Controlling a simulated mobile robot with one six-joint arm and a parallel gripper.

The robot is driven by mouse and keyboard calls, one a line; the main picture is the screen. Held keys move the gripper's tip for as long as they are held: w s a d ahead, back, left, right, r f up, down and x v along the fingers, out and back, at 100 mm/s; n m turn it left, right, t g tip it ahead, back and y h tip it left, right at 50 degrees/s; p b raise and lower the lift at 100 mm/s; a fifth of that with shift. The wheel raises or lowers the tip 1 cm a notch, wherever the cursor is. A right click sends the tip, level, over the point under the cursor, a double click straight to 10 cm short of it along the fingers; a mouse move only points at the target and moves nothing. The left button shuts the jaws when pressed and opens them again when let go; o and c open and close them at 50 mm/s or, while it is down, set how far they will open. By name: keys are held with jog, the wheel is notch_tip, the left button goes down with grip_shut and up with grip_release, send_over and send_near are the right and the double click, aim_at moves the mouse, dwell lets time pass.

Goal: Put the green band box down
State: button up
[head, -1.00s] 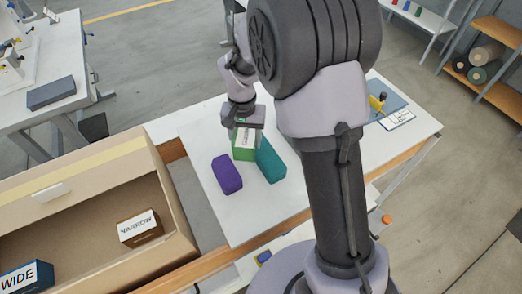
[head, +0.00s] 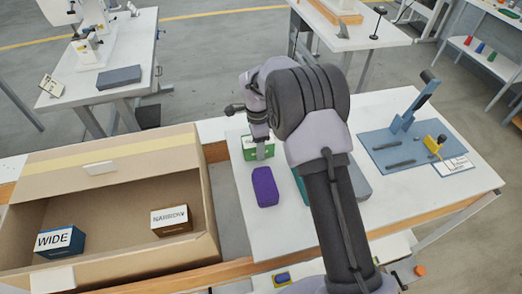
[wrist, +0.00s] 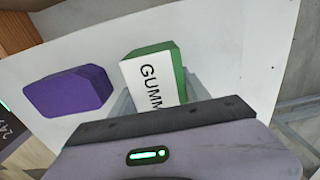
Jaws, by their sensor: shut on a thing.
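The green band box (head: 250,153) is at the left back part of the white table (head: 235,215) in the head view. My gripper (head: 260,152) points down at it and is shut on it. In the wrist view the green band box (wrist: 152,62) shows its green top and a white label reading "GUMM", with the rest hidden behind my gripper (wrist: 157,97). I cannot tell whether its underside touches the table.
A purple block (head: 265,187) lies close in front of the box. A teal block (head: 300,186) is partly hidden by my arm. A cardboard carton (head: 210,215) at left holds WIDE (head: 60,243) and NARROW (head: 171,220) boxes. A blue press (head: 403,122) stands at right.

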jog(key=shift+f, duration=0.2)
jog(key=shift+f, duration=0.2)
jog(key=o, duration=1.5)
jog(key=shift+r, duration=0.1)
